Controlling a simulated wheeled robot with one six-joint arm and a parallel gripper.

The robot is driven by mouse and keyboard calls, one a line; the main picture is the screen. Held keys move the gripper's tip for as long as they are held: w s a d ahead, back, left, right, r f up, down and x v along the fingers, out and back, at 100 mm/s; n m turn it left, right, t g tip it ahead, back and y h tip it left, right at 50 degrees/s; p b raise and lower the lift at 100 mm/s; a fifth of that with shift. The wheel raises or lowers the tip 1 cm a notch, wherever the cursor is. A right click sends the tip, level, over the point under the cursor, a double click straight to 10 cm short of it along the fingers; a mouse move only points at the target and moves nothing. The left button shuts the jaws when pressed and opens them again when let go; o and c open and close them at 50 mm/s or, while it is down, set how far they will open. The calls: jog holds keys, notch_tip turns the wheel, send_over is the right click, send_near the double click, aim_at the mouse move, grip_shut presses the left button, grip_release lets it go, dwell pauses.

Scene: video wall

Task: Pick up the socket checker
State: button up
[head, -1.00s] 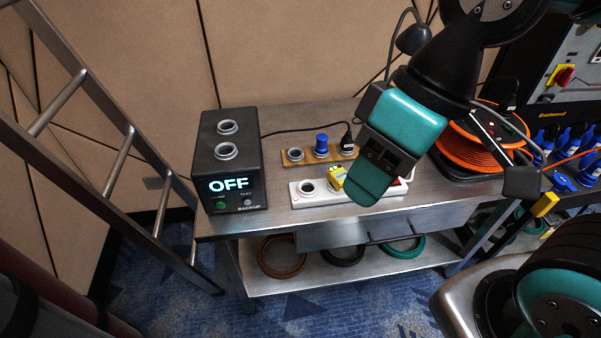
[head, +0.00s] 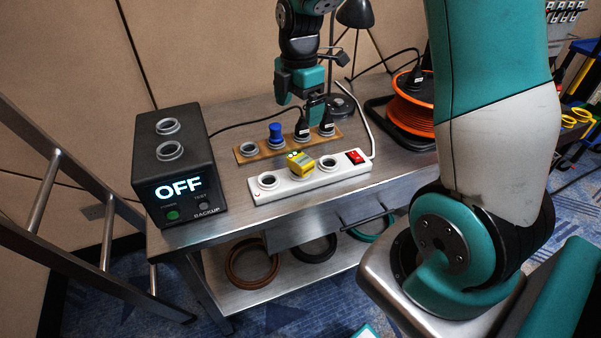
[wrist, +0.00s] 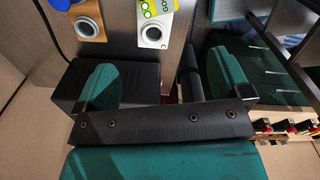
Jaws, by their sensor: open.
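The socket checker, a small yellow block with lit green dots (head: 301,166), sits on the white power strip (head: 262,196), between open round sockets. It also shows cut off at the top of the wrist view (wrist: 153,8). My gripper (head: 299,98) is open and empty, pointing down above the back of the bench, behind and apart from the checker. In the wrist view its two green fingers (wrist: 164,80) stand wide apart, with the checker beyond them and not between them.
A wooden socket board (head: 247,158) holds a blue plug (head: 276,133) and black plugs (head: 302,130) close below my gripper. A lamp (head: 355,14) and orange cable reel (head: 410,113) stand behind and right.

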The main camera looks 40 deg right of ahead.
aim_at(301, 158)
jog(key=shift+n, duration=0.3)
jog(key=f, duration=0.4)
jog(key=d+f, duration=0.1)
jog(key=f, duration=0.7)
jog(key=shift+w+d+f, duration=0.1)
jog(key=shift+w+d, duration=0.05)
jog(key=shift+d, duration=0.15)
jog(key=shift+a+f+p, duration=0.2)
jog(key=shift+f+p, duration=0.1)
jog(key=shift+f, duration=1.3)
jog(key=shift+a+f+p, duration=0.15)
jog(key=shift+f+p, duration=0.15)
jog(key=shift+f, duration=1.25)
jog(key=shift+c, duration=0.4)
jog(key=c, duration=1.1)
